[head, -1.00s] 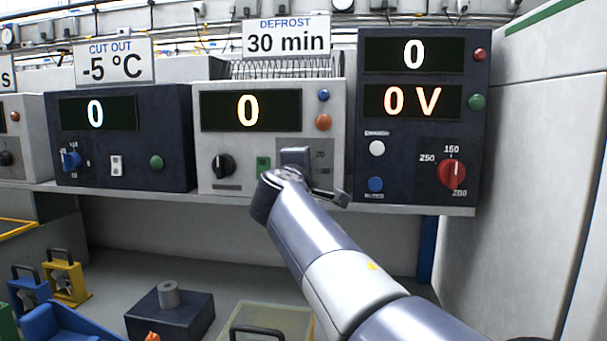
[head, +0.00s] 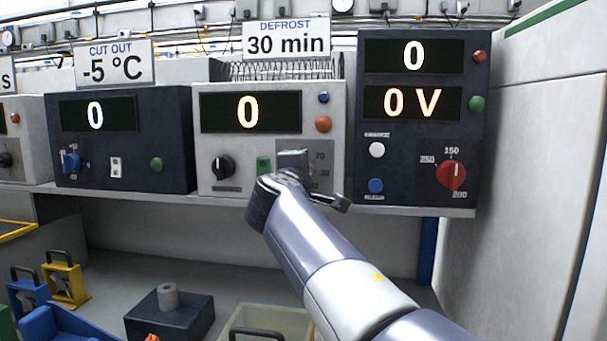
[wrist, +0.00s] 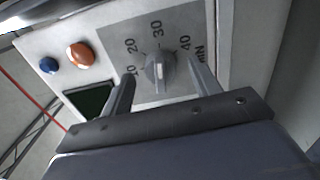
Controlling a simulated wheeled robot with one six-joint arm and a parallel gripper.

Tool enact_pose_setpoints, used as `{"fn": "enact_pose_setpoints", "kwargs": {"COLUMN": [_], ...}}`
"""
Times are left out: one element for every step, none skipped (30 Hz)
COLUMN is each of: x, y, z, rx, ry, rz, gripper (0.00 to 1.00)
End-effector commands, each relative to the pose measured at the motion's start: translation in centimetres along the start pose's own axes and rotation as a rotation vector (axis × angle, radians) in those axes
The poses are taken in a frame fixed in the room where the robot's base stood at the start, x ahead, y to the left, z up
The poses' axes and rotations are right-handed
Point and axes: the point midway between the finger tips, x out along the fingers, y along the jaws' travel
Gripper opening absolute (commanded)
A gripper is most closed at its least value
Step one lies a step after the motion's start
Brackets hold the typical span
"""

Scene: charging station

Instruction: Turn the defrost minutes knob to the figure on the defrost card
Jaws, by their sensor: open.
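The defrost card (head: 287,38) reads 30 min and stands above the light grey unit (head: 210,186), whose display shows 0. In the wrist view the grey minutes knob (wrist: 156,74) has a white line on its face, and its dial plate (wrist: 176,28) carries 10, 20, 30, 40 and MIN. I cannot tell for sure which figure the line points to. My gripper (wrist: 162,72) is open, one finger on each side of the knob, with apparent gaps at both sides. In the head view my gripper (head: 297,178) covers the knob and part of its dial.
The same unit has a black knob (head: 223,167), a green switch (head: 263,165), a blue button (head: 323,97) and an orange button (head: 323,124). A dark unit with a red knob (head: 452,175) stands close on the right, a cut out unit (head: 125,165) on the left.

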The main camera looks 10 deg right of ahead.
Motion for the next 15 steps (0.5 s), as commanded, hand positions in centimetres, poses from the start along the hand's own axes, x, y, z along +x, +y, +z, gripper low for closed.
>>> {"fn": "enact_pose_setpoints", "kwargs": {"x": [-1.0, -1.6, -2.4, -3.1, -3.7, -4.5, -5.1, -5.7, -6.4, -6.8, -7.3, -7.8, -8.1, -8.3, -8.6], "y": [0.0, 0.0, 0.0, 0.0, 0.0, 0.0, 0.0, 0.0, 0.0, -0.1, 0.0, 0.0, 0.0, 0.0, 0.0], "z": [-0.1, 0.0, -0.1, -0.1, -0.1, -0.1, -0.1, -0.1, 0.0, -0.1, -0.1, -0.1, -0.1, -0.1, 0.0], "rx": [0.001, 0.002, 0.002, 0.002, 0.002, 0.002, 0.001, 0.001, 0.002, 0.002, 0.002, 0.002, 0.002, 0.001, 0.001], "ry": [0.003, 0.003, 0.005, 0.005, 0.004, 0.005, 0.004, 0.005, 0.004, 0.004, 0.005, 0.003, 0.004, 0.004, 0.002], "rz": [0.002, 0.002, 0.002, 0.002, 0.002, 0.003, 0.002, 0.002, 0.002, 0.001, 0.001, 0.001, 0.001, 0.001, 0.0], "gripper": [0.59, 0.59, 0.59, 0.59, 0.59, 0.59, 0.59, 0.59, 0.59, 0.59, 0.59, 0.59, 0.59, 0.59, 0.59]}}
